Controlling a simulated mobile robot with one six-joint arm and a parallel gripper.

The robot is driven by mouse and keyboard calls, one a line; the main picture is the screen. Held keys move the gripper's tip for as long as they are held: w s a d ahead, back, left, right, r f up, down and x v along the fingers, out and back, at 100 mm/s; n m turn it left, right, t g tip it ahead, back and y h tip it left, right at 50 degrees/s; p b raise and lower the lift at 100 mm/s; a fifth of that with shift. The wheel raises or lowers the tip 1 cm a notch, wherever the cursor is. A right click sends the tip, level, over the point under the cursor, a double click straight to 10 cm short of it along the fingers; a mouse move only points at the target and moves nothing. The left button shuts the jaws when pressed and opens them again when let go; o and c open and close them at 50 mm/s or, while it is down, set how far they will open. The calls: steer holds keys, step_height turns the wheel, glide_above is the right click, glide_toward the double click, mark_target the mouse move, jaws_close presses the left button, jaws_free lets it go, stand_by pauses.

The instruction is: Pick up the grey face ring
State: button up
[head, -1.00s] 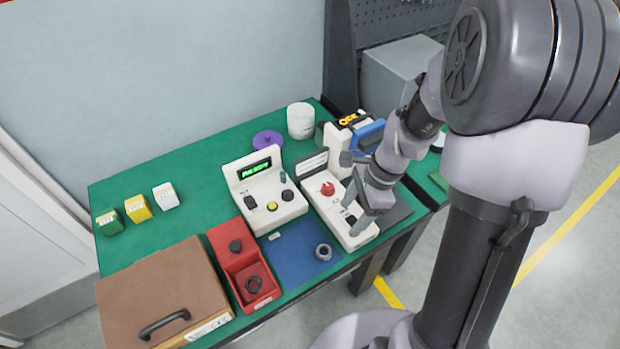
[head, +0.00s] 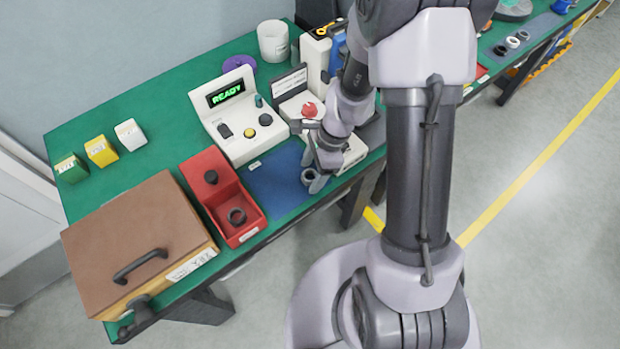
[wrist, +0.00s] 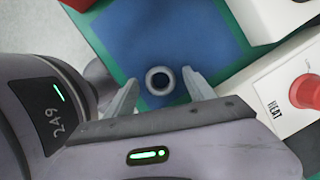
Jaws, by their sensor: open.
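The grey face ring (head: 308,176) lies on the blue mat (head: 272,184) near the mat's right front corner. In the wrist view the ring (wrist: 160,80) shows as a grey ring with a dark hole, between the two fingers. My gripper (head: 317,181) is open and close to the ring in the head view, partly overlapping it. In the wrist view my gripper (wrist: 160,90) has a finger on each side of the ring, with a gap on both sides. I cannot tell how far above the mat the fingertips are.
A red tray (head: 237,228) with a dark ring stands left of the mat. A white box with a "READY" display (head: 234,120) stands behind it. A white device with a red knob (head: 298,99) is close by my gripper. A brown case (head: 135,240) is at front left.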

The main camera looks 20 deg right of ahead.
steer(key=shift+r, duration=0.1)
jaws_close()
